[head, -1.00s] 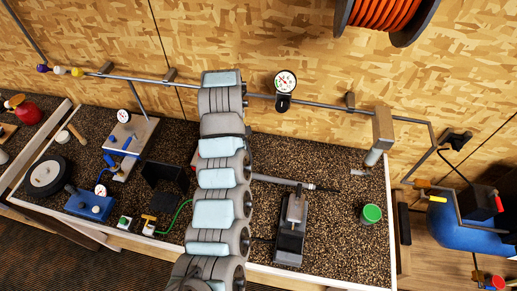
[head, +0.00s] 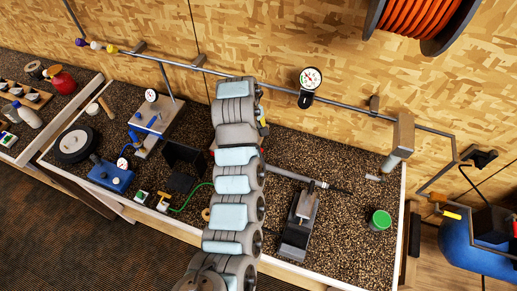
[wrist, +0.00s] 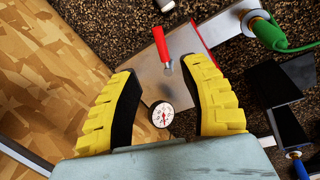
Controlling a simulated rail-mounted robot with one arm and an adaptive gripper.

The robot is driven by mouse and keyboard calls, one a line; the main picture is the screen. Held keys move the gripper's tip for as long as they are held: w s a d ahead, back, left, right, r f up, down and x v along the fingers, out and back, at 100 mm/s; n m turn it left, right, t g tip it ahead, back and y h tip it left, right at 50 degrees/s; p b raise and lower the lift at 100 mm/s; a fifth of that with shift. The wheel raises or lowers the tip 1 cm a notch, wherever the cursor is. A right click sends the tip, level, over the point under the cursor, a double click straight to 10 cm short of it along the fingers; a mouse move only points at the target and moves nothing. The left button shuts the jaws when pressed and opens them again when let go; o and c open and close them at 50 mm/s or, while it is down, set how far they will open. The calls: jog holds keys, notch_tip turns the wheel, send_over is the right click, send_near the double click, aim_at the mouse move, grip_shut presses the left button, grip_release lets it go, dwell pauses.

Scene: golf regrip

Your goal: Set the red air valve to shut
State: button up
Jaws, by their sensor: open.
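In the wrist view, a red lever handle (wrist: 161,44), seemingly the air valve, stands out over a grey metal plate (wrist: 150,75). The lever points up the picture, tilted slightly left, with a small metal stem at its lower end. My gripper (wrist: 160,78) is open, its two yellow ribbed fingers spread to either side below the lever. Nothing is between the fingertips, and the lever's lower end lies just beyond them. In the head view my arm hides the lever and most of the gripper.
A white-faced gauge (wrist: 162,114) shows between the fingers. A green hose (wrist: 295,47) joins a fitting at upper right, near a black box (wrist: 275,85). In the head view, a black clamp stand (head: 298,225) and a green-lidded can (head: 380,220) stand right of my arm.

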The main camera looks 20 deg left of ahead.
jog(key=shift+w+d+f+p, duration=0.15)
jog(key=shift+w+f+p, duration=0.2)
jog(key=shift+f, duration=1.6)
jog(key=shift+w+d+f+p, duration=0.1)
jog(key=shift+w+f+p, duration=0.25)
jog(key=shift+f, duration=1.55)
jog(key=shift+w+d+f+p, duration=0.15)
jog(key=shift+w+f+p, duration=0.15)
jog(key=shift+f, duration=1.65)
grip_shut()
